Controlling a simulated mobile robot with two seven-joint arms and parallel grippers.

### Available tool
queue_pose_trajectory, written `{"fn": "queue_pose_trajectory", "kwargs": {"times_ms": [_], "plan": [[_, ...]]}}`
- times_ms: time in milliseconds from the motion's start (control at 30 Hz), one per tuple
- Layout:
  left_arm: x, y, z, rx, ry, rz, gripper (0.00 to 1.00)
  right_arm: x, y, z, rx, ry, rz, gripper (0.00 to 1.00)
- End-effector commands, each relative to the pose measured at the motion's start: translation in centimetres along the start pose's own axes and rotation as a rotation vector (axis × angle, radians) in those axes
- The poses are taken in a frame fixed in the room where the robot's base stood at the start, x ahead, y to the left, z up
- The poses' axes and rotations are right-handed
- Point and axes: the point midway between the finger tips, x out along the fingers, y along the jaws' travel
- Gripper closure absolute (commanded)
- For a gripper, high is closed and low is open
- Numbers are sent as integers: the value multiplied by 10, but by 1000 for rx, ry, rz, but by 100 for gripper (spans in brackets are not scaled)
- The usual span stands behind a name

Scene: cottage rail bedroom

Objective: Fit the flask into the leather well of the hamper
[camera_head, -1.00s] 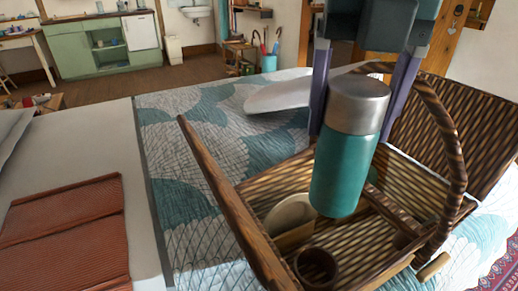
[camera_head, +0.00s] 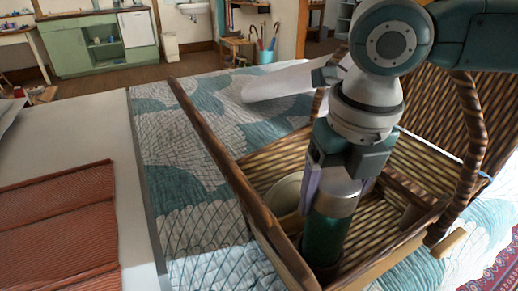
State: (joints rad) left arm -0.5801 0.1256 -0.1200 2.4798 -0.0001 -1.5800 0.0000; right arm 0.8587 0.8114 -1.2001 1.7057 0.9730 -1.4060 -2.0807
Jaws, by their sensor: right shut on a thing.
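The flask (camera_head: 326,238) has a teal body and a silver cap, and it stands nearly upright inside the open wicker hamper (camera_head: 222,157). My right gripper (camera_head: 338,192) points down and is shut on the flask around its cap, with a purple finger on each side. The brown leather well (camera_head: 326,273) is at the hamper's near end, directly under the flask. The flask's lower end appears to be within the well's rim; how deep it sits is hidden. My left gripper is not in view.
A pale round dish (camera_head: 284,194) lies in the hamper beside the flask. The hamper's handle (camera_head: 470,150) arches up at the right, near my arm. The hamper stands on a patterned quilt (camera_head: 185,150). A folded rust-coloured blanket (camera_head: 60,225) lies at the left.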

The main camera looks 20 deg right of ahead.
Motion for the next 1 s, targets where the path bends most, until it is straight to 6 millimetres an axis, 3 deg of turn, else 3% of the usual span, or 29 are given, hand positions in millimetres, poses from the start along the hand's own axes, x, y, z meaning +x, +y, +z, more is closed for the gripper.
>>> {"fn": "queue_pose_trajectory", "kwargs": {"times_ms": [167, 400, 767, 800, 1000], "plan": [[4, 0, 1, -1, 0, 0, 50, 12, 1, -2, 0, 0, 1, 100], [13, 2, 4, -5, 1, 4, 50, 47, 1, -6, 1, 0, 1, 100], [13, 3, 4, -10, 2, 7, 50, 50, 0, -6, 0, -1, 1, 100], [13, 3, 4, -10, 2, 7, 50, 50, 0, -6, 0, 0, 0, 21], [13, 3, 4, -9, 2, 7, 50, 49, 0, -6, 0, 0, 0, 0]]}}
